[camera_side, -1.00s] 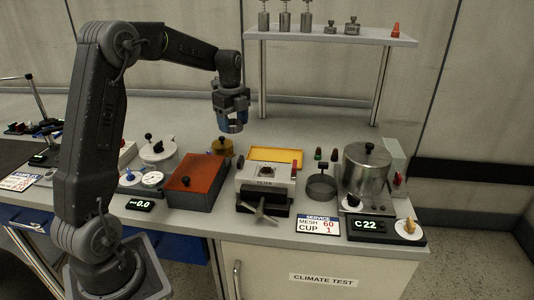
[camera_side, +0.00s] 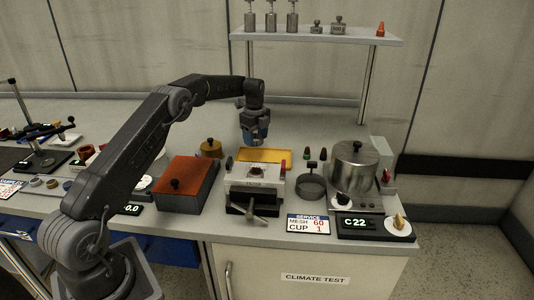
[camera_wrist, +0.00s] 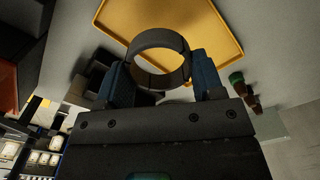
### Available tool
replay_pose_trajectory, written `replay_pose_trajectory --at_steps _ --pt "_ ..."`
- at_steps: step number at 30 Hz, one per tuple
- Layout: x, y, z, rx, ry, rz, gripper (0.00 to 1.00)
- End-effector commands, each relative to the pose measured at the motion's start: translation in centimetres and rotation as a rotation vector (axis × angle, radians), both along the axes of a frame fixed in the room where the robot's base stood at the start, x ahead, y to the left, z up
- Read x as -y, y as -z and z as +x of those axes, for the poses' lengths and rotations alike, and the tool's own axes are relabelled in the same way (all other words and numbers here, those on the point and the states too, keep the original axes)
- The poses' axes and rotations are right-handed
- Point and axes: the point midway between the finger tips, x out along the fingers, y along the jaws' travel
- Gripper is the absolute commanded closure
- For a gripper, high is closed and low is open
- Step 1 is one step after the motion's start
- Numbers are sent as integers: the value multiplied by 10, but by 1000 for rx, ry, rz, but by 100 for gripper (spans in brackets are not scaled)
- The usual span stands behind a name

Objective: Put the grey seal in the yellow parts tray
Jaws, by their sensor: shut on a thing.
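The grey seal (camera_wrist: 159,42) is a dark grey ring that shows in the wrist view between the two blue fingers. My gripper (camera_wrist: 163,82) is shut on it. In the side view my gripper (camera_side: 255,141) points down, above the near left part of the yellow parts tray (camera_side: 281,154). The seal is too small to make out clearly there. In the wrist view the yellow tray (camera_wrist: 205,22) lies beyond and below the ring, flat and with a low rim. The part of it that I see is empty.
A vise-like filter block (camera_side: 257,176) stands just in front of the tray. A sieve (camera_side: 311,185) and a steel pot (camera_side: 354,165) stand to the right.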

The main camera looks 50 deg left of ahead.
Motion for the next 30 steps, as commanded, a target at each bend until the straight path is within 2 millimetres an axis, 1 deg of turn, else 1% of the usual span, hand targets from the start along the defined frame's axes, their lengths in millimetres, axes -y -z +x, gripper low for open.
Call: replay_pose_trajectory --at_steps 1,3,8,11,14,21,30 --pt "8 8 9 -1 3 0 61" --pt "16 15 19 1 2 0 61" --pt "24 23 29 1 0 0 61" --pt "26 25 31 0 0 0 61" --pt "26 31 31 -1 -1 0 61" --pt "26 63 31 -1 -1 -1 61" --pt "26 65 31 0 -1 0 61"
